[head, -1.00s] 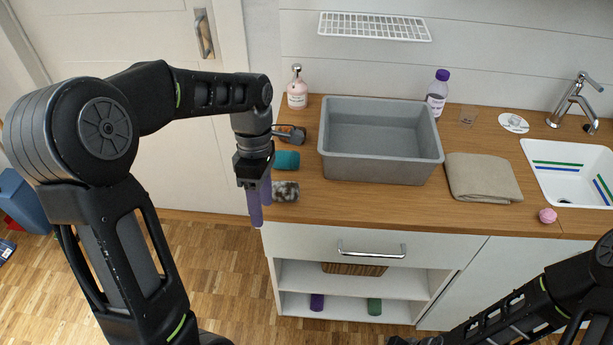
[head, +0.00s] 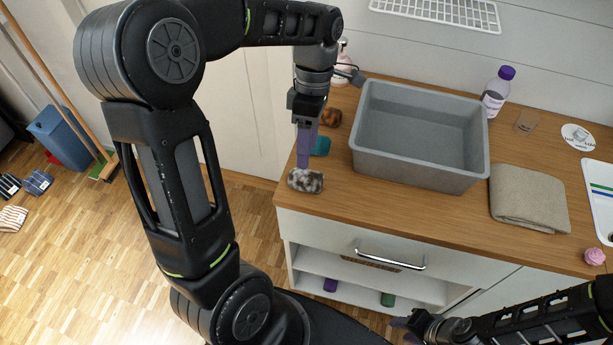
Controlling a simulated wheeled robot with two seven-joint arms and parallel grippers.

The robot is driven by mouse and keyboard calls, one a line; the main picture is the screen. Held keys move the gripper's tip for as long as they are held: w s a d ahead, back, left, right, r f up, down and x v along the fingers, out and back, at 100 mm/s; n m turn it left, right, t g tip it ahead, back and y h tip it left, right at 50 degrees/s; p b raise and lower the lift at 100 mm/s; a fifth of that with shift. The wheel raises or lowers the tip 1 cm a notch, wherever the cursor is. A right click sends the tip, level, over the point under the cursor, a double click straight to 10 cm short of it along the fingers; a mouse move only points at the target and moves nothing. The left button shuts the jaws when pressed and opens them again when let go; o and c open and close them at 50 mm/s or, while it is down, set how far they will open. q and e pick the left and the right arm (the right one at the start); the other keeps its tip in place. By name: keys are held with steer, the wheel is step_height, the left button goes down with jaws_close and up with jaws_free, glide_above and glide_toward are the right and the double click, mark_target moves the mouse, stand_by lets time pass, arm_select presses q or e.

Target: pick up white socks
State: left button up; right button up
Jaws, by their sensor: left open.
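A rolled bundle of mottled white and grey socks (head: 312,182) lies on the wooden counter near its front left corner. No plain white pair shows. My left gripper (head: 303,164) points down right at this bundle, its purple fingers overlapping the bundle's back edge in the picture. The fingers line up one behind the other, so I cannot see whether the bundle is between them; they are open. My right gripper (head: 406,329) is low at the bottom, in front of the cabinet, partly visible and away from the socks.
A teal roll (head: 320,146) and a brown roll (head: 331,117) lie behind the bundle. A grey bin (head: 420,176) stands to the right, then a folded beige cloth (head: 528,198). A closed drawer with a handle (head: 390,262) is below the counter, above open shelves.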

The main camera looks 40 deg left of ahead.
mark_target(306, 172)
arm_select(q)
steer(key=shift+x, duration=0.9)
steer(key=shift+f, duration=0.1)
steer(key=p+x, duration=0.1)
steer(key=x, duration=0.4)
steer(key=shift+d, duration=0.15)
steer(key=shift+c, duration=0.4)
steer(key=c, duration=1)
